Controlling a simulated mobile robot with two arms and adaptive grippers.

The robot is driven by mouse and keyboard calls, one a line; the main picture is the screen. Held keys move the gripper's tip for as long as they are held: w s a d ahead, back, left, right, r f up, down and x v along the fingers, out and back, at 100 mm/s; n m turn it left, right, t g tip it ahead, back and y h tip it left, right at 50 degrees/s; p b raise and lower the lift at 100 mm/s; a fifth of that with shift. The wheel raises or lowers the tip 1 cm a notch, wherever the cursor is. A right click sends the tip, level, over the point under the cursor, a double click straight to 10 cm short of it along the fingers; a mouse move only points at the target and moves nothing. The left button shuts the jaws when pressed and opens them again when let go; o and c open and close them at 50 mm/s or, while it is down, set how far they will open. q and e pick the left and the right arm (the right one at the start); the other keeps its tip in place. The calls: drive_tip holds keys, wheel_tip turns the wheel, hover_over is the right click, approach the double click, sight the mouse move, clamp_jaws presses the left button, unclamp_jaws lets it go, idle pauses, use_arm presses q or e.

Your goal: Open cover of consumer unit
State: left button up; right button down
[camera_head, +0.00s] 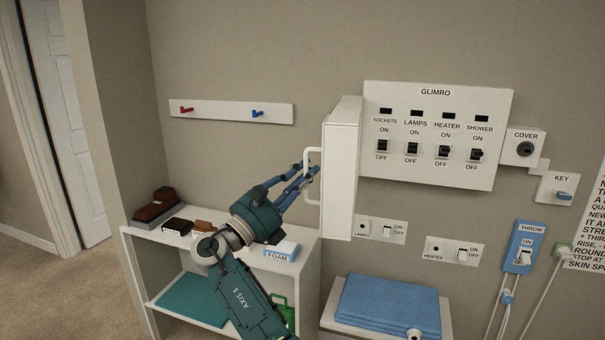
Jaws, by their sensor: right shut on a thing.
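The consumer unit (430,173), a white wall panel marked GLIMRO, shows four switches labelled sockets, lamps, heater and shower. Its white cover (342,190) stands swung out from the wall at the panel's left edge, so the switches are uncovered. A white bar handle (312,153) is on the cover's left-hand face. My right gripper (312,174), dark teal with blue fingers, is shut on this handle. The fingertips are partly hard to make out against the handle. My left gripper is not in view.
Right of the unit are a COVER lock plate (523,148), a KEY plate (556,188) and a blue THROW switch (520,247). A white shelf (310,272) with small items stands below my arm. Blue folded cloth (388,305) lies lower right. A hook rail (230,111) hangs left.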

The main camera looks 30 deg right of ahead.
drive_tip(key=c, duration=2)
unclamp_jaws()
drive_tip(key=shift+d+r, duration=0.15)
drive_tip(key=shift+o, duration=0.3)
drive_tip(key=shift+d, duration=0.2)
drive_tip(key=v, duration=1.2)
drive_tip(key=shift+o, duration=0.5)
